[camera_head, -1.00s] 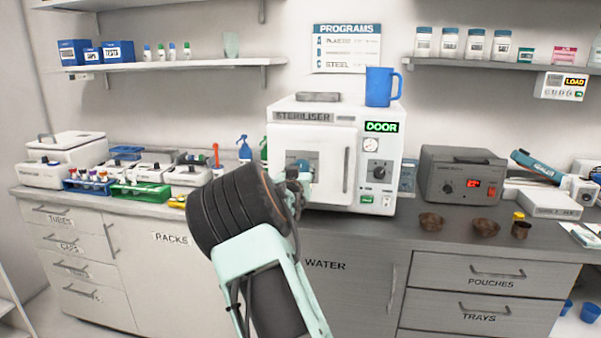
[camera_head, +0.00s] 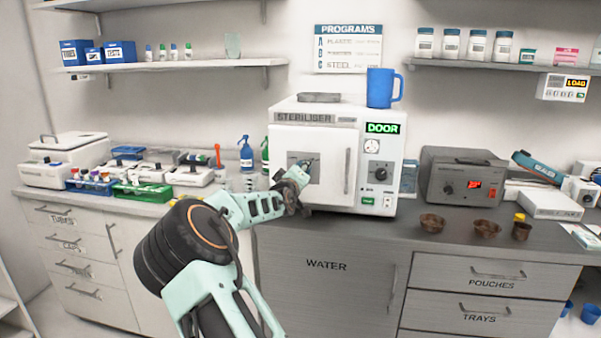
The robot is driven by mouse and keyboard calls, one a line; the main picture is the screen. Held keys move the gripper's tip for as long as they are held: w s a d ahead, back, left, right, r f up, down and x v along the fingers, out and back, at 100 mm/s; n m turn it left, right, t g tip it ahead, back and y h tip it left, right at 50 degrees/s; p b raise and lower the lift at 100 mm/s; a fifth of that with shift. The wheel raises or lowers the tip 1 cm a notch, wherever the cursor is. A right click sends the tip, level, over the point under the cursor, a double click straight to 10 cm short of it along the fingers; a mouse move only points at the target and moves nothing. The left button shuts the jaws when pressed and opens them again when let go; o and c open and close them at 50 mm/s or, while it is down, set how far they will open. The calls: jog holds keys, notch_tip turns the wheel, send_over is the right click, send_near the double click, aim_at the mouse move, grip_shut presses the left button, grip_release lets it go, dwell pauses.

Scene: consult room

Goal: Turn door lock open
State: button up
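The white steriliser (camera_head: 285,160) stands on the counter with its front door shut. Its door has a dark window (camera_head: 312,176) and an upright bar handle (camera_head: 348,171) at the right. A green display (camera_head: 382,128) on the front reads "DOOR". Below it are a gauge and a dark knob (camera_head: 377,174). My gripper (camera_head: 300,176) is in front of the lower left part of the door, near the window. The fingertips are small and overlap the window, so I cannot tell whether they touch it or how far apart they are. No separate lock part is clear there.
Spray bottles (camera_head: 246,155) and racks (camera_head: 142,190) stand to the left.

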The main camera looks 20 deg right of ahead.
jog(key=shift+n, duration=0.5)
jog(key=o, duration=1.2)
jog(key=shift+c, duration=0.2)
jog(key=v, duration=1.2)
jog(key=shift+d+f, duration=0.1)
